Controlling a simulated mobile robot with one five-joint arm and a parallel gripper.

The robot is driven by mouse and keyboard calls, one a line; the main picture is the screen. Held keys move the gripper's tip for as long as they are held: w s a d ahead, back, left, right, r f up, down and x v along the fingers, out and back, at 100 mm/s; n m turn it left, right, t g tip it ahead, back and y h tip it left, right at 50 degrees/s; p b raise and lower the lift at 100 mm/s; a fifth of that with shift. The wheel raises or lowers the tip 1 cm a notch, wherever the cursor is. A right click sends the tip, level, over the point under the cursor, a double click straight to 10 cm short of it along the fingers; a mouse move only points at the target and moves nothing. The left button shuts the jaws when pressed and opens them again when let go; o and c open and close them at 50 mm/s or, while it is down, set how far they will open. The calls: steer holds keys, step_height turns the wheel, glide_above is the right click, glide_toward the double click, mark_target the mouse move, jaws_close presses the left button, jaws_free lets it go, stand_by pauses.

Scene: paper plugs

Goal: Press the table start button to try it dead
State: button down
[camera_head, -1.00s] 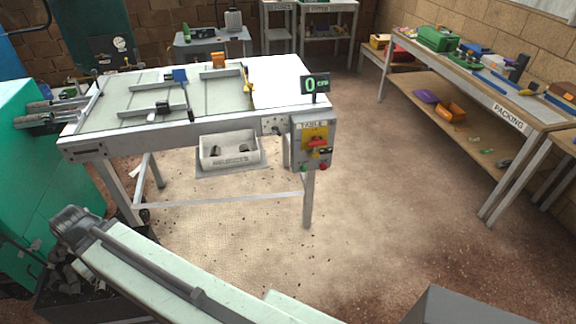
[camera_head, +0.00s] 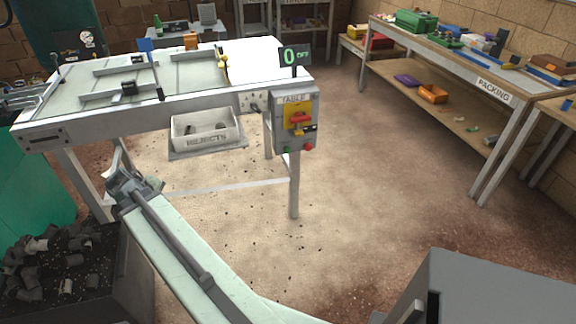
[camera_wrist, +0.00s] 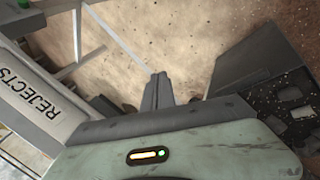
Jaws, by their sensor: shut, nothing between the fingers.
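The grey control box labelled TABLE (camera_head: 296,93) hangs at the table's right front corner. A green button (camera_head: 287,150) sits at its lower left, and a red button (camera_head: 308,147) at its lower right. Above them is a red handle (camera_head: 297,118) on a yellow plate, with a small dark-and-yellow item on it. My gripper (camera_wrist: 158,88) is shut and empty in the wrist view, pointing over the floor. In the head view my wrist is low, left of the box and well apart from it; the fingertips are not clear there.
The REJECTS bin (camera_head: 206,141) hangs under the table's front edge. A display (camera_head: 295,57) above the box shows 0. A dark bin of dark pieces (camera_head: 60,260) stands at lower left. The packing bench (camera_head: 494,88) is at right, with clear floor (camera_head: 370,190) between.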

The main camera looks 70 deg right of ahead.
mark_target(287, 150)
steer(key=s+d+f+h+b, duration=0.2)
steer(key=s+d+f+b, duration=0.15)
steer(key=d, duration=0.55)
steer(key=s+d+f+h+b, duration=0.1)
steer(key=s+d+f+b, duration=0.3)
steer(key=d, duration=0.5)
steer(key=s+d+f+n+g+h+b, duration=0.1)
steer(key=s+d+n+h+b, duration=0.1)
steer(key=s+d+b, duration=0.6)
steer(key=s+d+f+n+g+h+b, duration=0.2)
steer(key=s+d+b, duration=0.6)
steer(key=s+d, duration=0.7)
steer(key=n+h, duration=0.1)
steer(key=h, duration=0.1)
steer(key=shift+s+d+f+g+h, duration=0.25)
steer(key=shift+s+d+g+h, duration=0.05)
steer(key=shift+d, duration=0.05)
steer(key=w+d, duration=0.5)
steer(key=d, duration=0.2)
steer(key=shift+w, duration=0.35)
steer(key=shift+w+d, duration=0.2)
steer(key=shift+d, duration=0.05)
